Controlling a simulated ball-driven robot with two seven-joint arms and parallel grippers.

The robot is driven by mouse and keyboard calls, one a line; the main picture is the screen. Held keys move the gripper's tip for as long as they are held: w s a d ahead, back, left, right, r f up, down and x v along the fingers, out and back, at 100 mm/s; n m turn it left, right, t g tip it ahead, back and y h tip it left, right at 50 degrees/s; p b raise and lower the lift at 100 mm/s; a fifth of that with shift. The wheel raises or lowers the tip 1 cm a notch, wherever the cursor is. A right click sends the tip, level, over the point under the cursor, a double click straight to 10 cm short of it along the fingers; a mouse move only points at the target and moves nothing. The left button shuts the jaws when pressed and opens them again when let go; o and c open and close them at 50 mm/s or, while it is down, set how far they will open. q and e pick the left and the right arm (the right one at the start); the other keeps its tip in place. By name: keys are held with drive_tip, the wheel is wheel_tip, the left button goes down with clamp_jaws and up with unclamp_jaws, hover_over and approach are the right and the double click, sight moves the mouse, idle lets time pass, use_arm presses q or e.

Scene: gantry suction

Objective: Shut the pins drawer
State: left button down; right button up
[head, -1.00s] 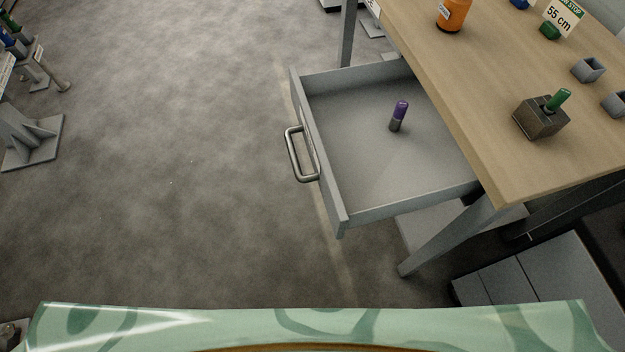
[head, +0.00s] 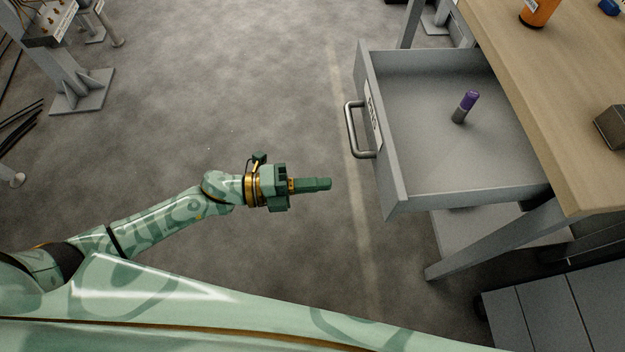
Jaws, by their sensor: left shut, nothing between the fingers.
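The grey pins drawer (head: 398,150) is pulled well out from under the wooden bench. Its front faces left, with a metal bar handle (head: 354,130) and a white label (head: 373,116) that I see at a slant. My left gripper (head: 328,184) is shut and empty, pointing right toward the drawer front. It is left of the handle and below it in the picture, with a gap between them. My right gripper is not in view.
The wooden bench top (head: 530,90) carries an orange bottle (head: 539,12) and a dark block (head: 612,128). A slanted bench leg (head: 490,240) stands below the drawer. Grey floor left of the drawer is clear. A metal stand (head: 80,92) is at the upper left.

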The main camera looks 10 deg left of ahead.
sight(383, 178)
use_arm(q)
drive_tip(key=b+x, duration=0.1)
drive_tip(key=x, duration=0.8)
drive_tip(key=shift+w+d+f, duration=0.1)
drive_tip(key=shift+d+f, duration=0.05)
drive_tip(key=shift+w+d, duration=0.1)
drive_tip(key=shift+d, duration=0.3)
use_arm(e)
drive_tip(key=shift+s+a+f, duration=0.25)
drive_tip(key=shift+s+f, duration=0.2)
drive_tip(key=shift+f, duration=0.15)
use_arm(q)
drive_tip(key=shift+d, duration=0.1)
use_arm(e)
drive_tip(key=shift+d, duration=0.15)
